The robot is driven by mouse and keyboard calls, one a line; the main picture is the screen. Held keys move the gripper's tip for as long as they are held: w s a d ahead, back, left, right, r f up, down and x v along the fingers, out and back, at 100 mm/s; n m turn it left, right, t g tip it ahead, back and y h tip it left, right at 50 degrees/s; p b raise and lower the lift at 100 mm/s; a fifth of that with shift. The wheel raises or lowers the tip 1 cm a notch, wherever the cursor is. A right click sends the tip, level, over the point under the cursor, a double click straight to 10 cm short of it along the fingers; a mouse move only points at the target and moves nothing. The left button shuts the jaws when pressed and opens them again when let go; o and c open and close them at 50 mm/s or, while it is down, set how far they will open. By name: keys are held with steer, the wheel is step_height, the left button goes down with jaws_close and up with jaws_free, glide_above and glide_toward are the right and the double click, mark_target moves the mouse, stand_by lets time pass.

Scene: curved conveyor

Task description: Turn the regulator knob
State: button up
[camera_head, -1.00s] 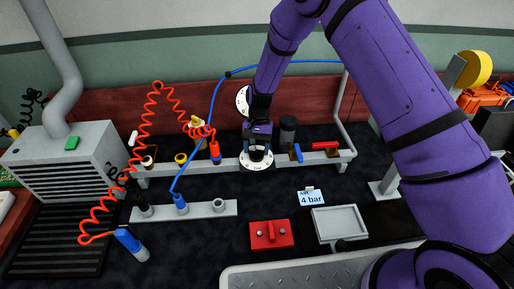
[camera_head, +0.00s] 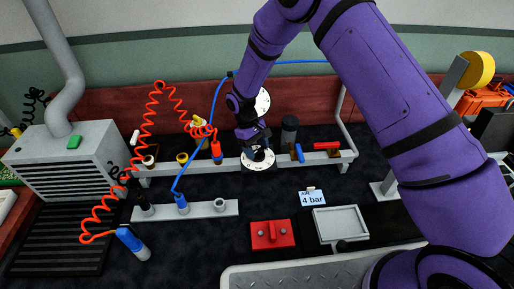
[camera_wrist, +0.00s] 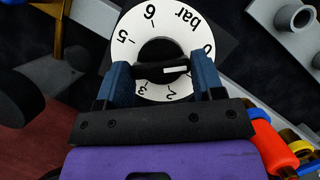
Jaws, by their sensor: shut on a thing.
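The regulator knob (camera_wrist: 150,72) is a black bar with a white mark, in front of a white dial ring (camera_wrist: 122,60) with numbers and "bar". In the wrist view its mark lies at the right end, on the side of the dial with the 0; the right finger hides part of the scale. My gripper (camera_wrist: 162,80) has its blue fingers shut on the knob, one at each end. In the head view my gripper (camera_head: 257,148) is above the dial (camera_head: 258,163) on the grey rail and hides the knob.
A white gauge (camera_head: 263,101) stands behind my wrist, partly hidden. A card (camera_head: 312,198) reads "AIR 4 bar". A dark cylinder (camera_head: 289,130), blue lever (camera_head: 299,152) and red handle (camera_head: 326,145) are right of the dial. Red coiled (camera_head: 147,115) and blue hoses (camera_head: 207,133) are left.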

steer(key=n, duration=0.2)
steer(key=n+t+h, duration=0.1)
steer(key=n, duration=0.2)
steer(key=shift+s+a+t, duration=0.1)
steer(key=shift+t, duration=0.2)
steer(key=shift+n, duration=0.3)
steer(key=o, duration=0.9)
steer(key=v, duration=1.1)
steer(key=shift+s, duration=0.1)
